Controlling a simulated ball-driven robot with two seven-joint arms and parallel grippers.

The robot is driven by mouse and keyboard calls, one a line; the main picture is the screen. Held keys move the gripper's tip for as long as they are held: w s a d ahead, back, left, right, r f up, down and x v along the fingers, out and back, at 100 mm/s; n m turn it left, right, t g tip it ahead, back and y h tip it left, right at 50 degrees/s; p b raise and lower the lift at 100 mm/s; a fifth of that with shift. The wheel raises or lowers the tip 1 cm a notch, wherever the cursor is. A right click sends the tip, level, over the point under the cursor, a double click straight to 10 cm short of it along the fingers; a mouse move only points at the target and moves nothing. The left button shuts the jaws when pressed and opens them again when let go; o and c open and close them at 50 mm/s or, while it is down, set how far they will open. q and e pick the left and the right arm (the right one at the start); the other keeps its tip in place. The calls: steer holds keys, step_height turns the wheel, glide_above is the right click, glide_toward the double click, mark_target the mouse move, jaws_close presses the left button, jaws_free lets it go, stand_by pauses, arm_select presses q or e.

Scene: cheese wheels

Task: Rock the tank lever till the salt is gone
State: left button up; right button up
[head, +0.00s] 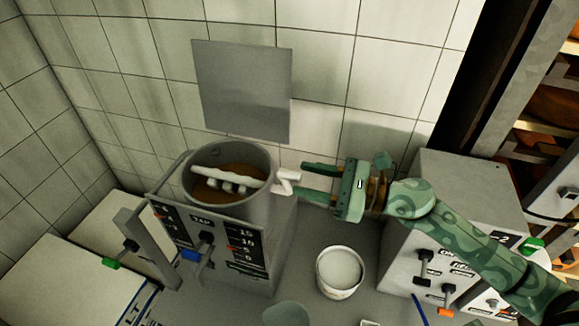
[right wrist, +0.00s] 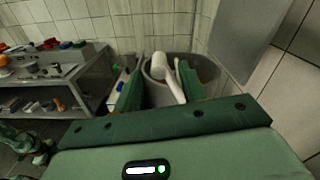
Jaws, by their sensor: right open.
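The grey round tank (head: 230,187) stands against the tiled wall with brown liquid (head: 215,192) inside. A white lever (head: 287,181) sticks out at its right rim, joined to a white paddle (head: 228,179) lying across the tank. My right gripper (head: 308,179) is open at the lever's end, its fingertips just to the right of it. In the right wrist view, the white lever (right wrist: 168,82) stands between the two green fingers; contact cannot be told. I cannot make out salt in the tank. My left gripper does not clearly show.
A white bucket with pale contents (head: 340,268) stands on the grey counter right of the tank. A panel with a dial scale and small levers (head: 205,243) fronts the tank. A grey box with switches (head: 440,255) stands under my right arm. A grey plate (head: 243,90) hangs behind.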

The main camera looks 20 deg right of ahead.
mark_target(290, 176)
steer(key=p+x, duration=0.1)
steer(key=x, duration=0.3)
steer(key=shift+w+a, duration=0.15)
steer(key=shift+a, duration=0.1)
jaws_close()
